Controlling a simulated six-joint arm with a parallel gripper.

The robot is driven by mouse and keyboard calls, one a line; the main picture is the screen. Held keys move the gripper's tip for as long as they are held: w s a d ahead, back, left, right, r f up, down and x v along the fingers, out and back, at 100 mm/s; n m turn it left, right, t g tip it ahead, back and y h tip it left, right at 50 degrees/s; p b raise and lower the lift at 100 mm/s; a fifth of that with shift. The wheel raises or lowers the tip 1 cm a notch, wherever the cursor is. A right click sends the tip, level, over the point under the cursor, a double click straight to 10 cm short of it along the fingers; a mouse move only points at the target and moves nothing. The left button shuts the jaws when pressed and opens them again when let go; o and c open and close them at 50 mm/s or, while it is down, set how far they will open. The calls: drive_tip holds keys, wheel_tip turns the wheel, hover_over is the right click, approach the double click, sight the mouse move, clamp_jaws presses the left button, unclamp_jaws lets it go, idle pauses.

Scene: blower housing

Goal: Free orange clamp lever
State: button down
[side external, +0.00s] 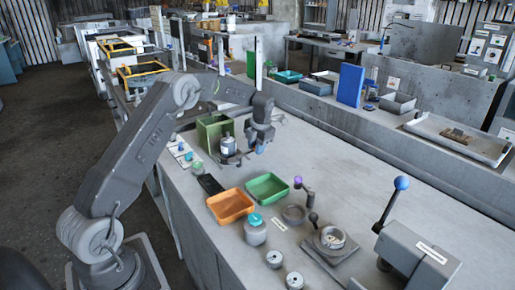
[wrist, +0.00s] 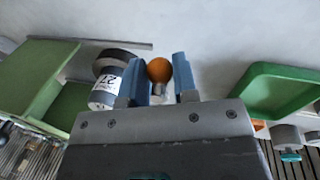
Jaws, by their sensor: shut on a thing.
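The orange ball knob of the clamp lever (wrist: 159,70) sits between the two blue fingers of my gripper (wrist: 162,76) in the wrist view. My gripper is shut on it. Most of the lever below the knob is hidden. A grey cylinder with a white label (wrist: 105,88) stands just left of the fingers in the wrist view, with a dark round top. In the side view my gripper (side external: 259,147) points down, just right of the labelled cylinder (side external: 228,147). The orange knob is not clear there.
An open green box (side external: 212,130) stands behind the cylinder. An orange tray (side external: 230,206) and a green tray (side external: 267,188) lie nearer. A blue-knobbed lever (side external: 400,184) rises at right. The bench (side external: 350,170) right of my gripper is mostly clear.

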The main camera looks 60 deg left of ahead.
drive_tip(key=shift+a, duration=0.2)
idle(0.4)
drive_tip(key=c, duration=0.9)
unclamp_jaws()
wheel_tip(320, 180, up, 14)
drive_tip(key=d, duration=0.2)
drive_tip(key=shift+w+d+f, duration=0.2)
drive_tip(key=shift+w+d, duration=0.05)
drive_tip(key=shift+d, duration=0.1)
